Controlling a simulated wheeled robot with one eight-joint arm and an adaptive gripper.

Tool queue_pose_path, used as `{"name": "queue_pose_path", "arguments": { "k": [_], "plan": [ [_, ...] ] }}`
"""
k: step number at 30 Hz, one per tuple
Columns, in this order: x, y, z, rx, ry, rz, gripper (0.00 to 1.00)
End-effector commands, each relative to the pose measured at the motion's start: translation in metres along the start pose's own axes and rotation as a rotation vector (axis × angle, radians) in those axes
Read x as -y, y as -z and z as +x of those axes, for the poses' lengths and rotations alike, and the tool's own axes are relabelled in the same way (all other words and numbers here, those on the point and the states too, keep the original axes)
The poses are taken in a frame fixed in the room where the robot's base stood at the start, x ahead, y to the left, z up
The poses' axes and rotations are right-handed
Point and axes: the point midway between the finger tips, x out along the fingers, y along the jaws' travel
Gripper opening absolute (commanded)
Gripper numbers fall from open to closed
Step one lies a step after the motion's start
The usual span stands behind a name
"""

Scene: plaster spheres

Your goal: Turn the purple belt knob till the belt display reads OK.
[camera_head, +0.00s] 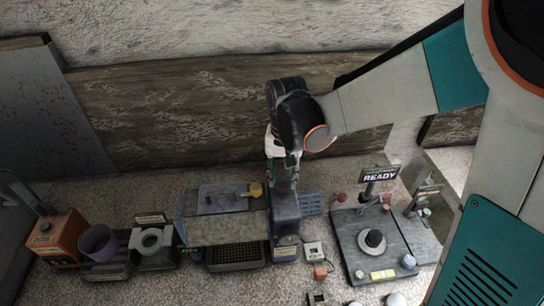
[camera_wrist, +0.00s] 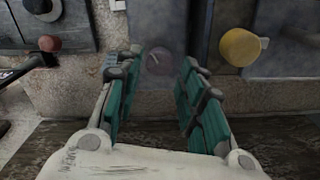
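A dull purple, round knob (camera_wrist: 158,61) with a pale pointer mark lies between my fingertips in the wrist view, on a dark grey housing. My gripper (camera_wrist: 162,62) is open, one teal-padded finger on each side of the knob; I cannot tell whether either touches it. In the head view my gripper (camera_head: 283,172) points down over the grey-blue housing (camera_head: 286,212) and hides the knob. I cannot make out a readable belt display.
A yellow knob (camera_wrist: 240,47) sits close right of my fingers. At left stand an orange box (camera_head: 58,238) and a purple cup (camera_head: 97,243). A wooden wall rises behind.

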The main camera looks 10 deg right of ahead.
Motion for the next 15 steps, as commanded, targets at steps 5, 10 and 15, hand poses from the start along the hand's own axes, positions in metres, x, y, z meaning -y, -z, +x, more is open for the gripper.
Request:
{"name": "queue_pose_path", "arguments": {
  "k": [5,10,15],
  "plan": [
    [0.0,0.0,0.022,0.0,0.0,0.0,0.36],
    [0.0,0.0,0.029,0.0,0.0,0.0,0.36],
    [-0.001,0.0,0.03,0.0,0.0,0.0,0.36]
  ]
}}
